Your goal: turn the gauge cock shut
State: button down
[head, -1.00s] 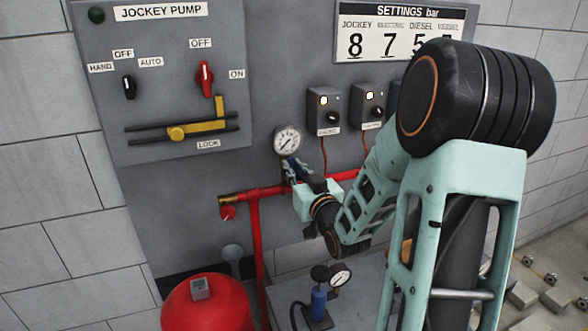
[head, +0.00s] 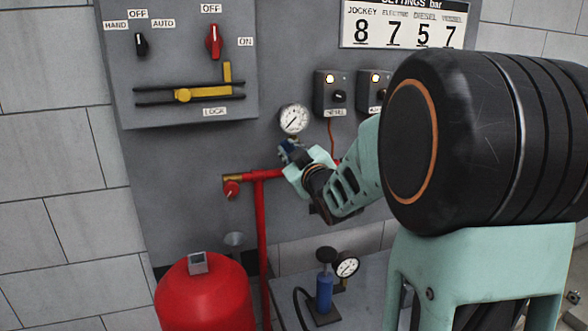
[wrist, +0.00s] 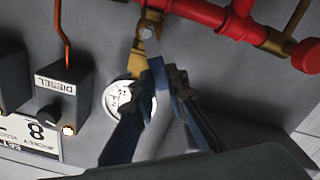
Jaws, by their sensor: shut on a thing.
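The pressure gauge (head: 294,119) has a round white dial and sits above the red pipe; in the wrist view its dial (wrist: 118,98) is partly covered by my fingers. The gauge cock (wrist: 147,38) shows as a brass body between the red pipe and the gauge. Its lever is mostly hidden between my fingers. My gripper (head: 289,153) is just below the gauge, and in the wrist view its dark blue fingers (wrist: 160,88) are shut on the cock's lever. The head view hides most of the cock behind the gripper, so the lever's exact angle is unclear.
The red pipe (head: 262,215) runs down beside the gripper, with a red-handled valve (head: 231,189) at its left end. The diesel box (head: 331,93) stands close right of the gauge. A red vessel (head: 205,295) and a blue hand pump (head: 325,285) are below.

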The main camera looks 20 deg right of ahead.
jog(key=shift+a+f+n+b, duration=0.4)
jog(key=shift+f+n+b, duration=0.35)
jog(key=shift+n+b, duration=1.8)
jog(key=shift+a+f+n+b, duration=0.6)
jog(key=shift+n+b, duration=0.7)
jog(key=shift+b, duration=2.35)
jog(key=shift+a+f+n+b, duration=0.25)
jog(key=shift+f+n+b, duration=0.6)
jog(key=shift+n+b, duration=1.7)
jog(key=shift+m+b, duration=0.5)
jog(key=shift+b, duration=0.1)
jog(key=c, duration=1.9)
grip_release()
notch_tip(320, 180, up, 10)
